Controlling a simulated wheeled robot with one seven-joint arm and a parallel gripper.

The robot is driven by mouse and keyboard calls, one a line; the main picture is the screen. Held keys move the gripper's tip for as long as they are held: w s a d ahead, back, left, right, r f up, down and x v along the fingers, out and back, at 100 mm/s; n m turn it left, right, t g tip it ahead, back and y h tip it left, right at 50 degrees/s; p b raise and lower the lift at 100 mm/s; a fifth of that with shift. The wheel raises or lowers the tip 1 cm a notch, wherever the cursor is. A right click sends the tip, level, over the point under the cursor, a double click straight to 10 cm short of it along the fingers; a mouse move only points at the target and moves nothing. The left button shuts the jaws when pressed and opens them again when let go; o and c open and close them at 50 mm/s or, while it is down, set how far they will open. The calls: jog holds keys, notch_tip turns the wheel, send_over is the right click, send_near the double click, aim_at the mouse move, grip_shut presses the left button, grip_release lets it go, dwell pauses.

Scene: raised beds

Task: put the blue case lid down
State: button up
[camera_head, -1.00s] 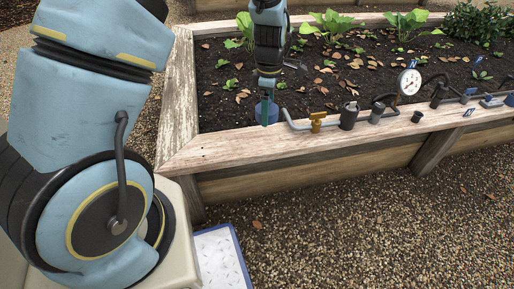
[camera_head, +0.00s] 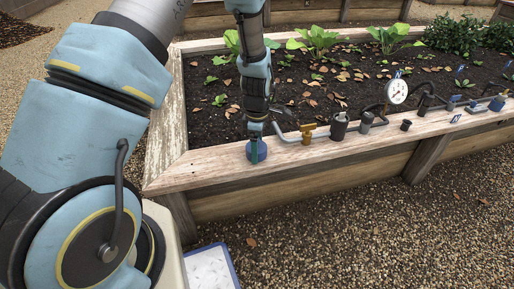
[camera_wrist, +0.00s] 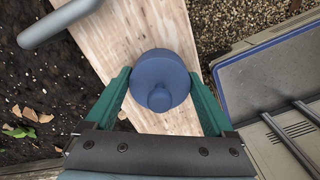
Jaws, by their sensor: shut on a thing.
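The blue case lid (camera_head: 256,152) is a round blue disc with a small knob on top, at the near plank of the raised bed. In the wrist view the lid (camera_wrist: 160,76) lies flat-looking between the two green fingers, with its knob towards my gripper's palm. My gripper (camera_head: 257,138) points down from above and is shut on the lid. The weathered wooden plank (camera_head: 215,168) is right under the lid. I cannot tell whether the lid's underside touches the wood.
Just right of the lid run a grey pipe (camera_head: 286,137), a brass valve (camera_head: 307,133), dark fittings (camera_head: 339,127) and a round gauge (camera_head: 396,91). Dark soil with plants lies behind. A blue-rimmed tray (camera_head: 237,264) is below left. The plank left of the lid is bare.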

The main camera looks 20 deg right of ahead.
jog(key=shift+f, duration=0.15)
jog(key=o, duration=1.1)
jog(key=shift+c, duration=0.2)
notch_tip(320, 180, up, 12)
jog(key=p, duration=0.2)
jog(key=shift+p, duration=0.3)
jog(key=w+a+r+m, duration=0.1)
jog(key=a+r+m, duration=0.25)
jog(key=a, duration=0.55)
jog(key=w+a+r+m, duration=0.1)
jog(key=a+r+m, duration=0.1)
jog(key=a+r, duration=0.45)
jog(key=s+a+r+m, duration=0.1)
jog(key=s+a+m, duration=0.2)
jog(key=a, duration=0.4)
jog(key=s+a+r+m+t, duration=0.1)
jog(key=s+a+m, duration=0.2)
jog(key=a, duration=0.5)
jog(key=shift+r+m+t, duration=0.3)
jog(key=shift+r+m, duration=0.1)
jog(key=shift+m, duration=0.15)
